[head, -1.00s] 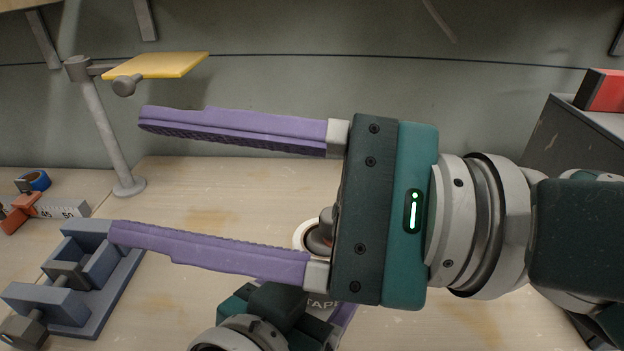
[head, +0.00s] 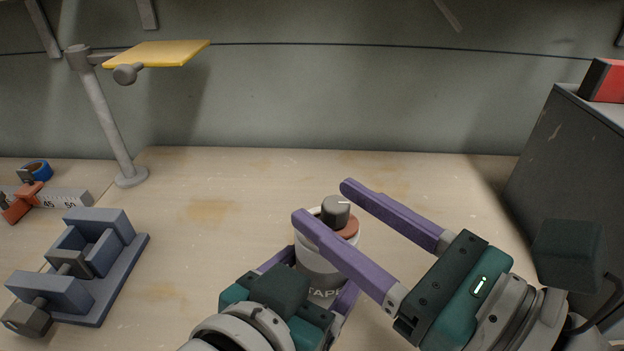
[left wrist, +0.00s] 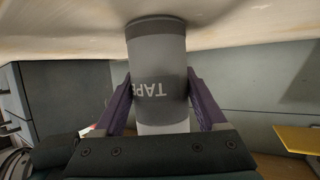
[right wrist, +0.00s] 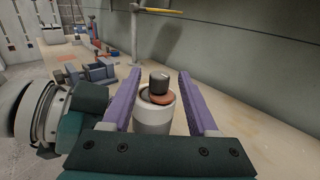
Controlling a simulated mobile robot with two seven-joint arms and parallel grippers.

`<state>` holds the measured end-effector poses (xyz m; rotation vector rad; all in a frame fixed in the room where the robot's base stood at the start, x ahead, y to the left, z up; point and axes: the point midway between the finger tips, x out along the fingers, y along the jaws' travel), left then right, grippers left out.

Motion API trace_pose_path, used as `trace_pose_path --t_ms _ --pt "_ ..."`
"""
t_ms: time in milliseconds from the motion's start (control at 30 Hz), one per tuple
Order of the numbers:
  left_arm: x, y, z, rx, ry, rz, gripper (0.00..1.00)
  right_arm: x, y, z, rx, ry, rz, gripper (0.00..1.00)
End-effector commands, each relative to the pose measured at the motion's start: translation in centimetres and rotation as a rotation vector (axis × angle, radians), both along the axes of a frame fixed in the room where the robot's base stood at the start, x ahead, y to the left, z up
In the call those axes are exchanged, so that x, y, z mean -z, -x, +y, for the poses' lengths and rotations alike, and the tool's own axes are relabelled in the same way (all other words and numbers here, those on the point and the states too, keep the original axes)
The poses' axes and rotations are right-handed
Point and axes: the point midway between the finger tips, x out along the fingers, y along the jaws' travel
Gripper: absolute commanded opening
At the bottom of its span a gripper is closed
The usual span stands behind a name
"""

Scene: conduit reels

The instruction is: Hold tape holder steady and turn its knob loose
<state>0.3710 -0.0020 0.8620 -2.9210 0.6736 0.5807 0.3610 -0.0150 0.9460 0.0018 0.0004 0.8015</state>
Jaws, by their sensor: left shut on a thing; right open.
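The tape holder (head: 318,270) is a light grey cylinder with a darker band marked TAPE, upright on the bench. On its top sit an orange-brown disc (head: 348,229) and a dark grey knob (head: 336,211) with a white mark. My left gripper (left wrist: 158,95) is shut on the holder's body from the near side. My right gripper (head: 322,202) is open; its fingers reach in from the right, around the level of the knob. In the right wrist view the knob (right wrist: 158,81) shows between the two fingers, ahead of them, with no visible contact.
A grey-blue vise (head: 100,255) stands at the left, with a ruler (head: 68,198) and a blue tape roll (head: 36,171) behind it. A lamp-like stand with a yellow plate (head: 155,54) rises at the back left. A grey cabinet (head: 565,150) stands at the right. The bench behind the holder is clear.

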Motion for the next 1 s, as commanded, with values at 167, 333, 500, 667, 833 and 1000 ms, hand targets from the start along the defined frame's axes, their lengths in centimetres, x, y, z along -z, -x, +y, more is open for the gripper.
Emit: trace_pose_path --t_ms 167,333,500,667,833,1000 --pt "0.0 0.0 0.0 -0.001 -0.002 0.0 0.04 -0.1 -2.0 2.1 -0.001 -0.001 -0.001 0.59" --pt "0.0 0.0 0.0 -0.001 -0.002 0.0 0.04 0.0 -2.8 3.0 -0.002 0.0 0.0 0.59" --pt "0.0 0.0 0.0 -0.001 -0.002 0.0 0.04 0.0 -2.9 3.1 -0.002 0.001 -0.001 0.59" --pt "0.0 0.0 0.0 -0.001 -0.002 0.0 0.04 0.0 -2.8 3.1 -0.002 0.001 -0.001 0.53" --pt "0.0 0.0 0.0 -0.001 -0.002 0.0 0.04 0.0 -2.8 3.0 -0.002 0.001 -0.001 0.34" --pt "0.0 0.0 0.0 -0.001 -0.002 0.0 0.04 0.0 -2.8 3.0 -0.002 0.002 -0.001 0.14"
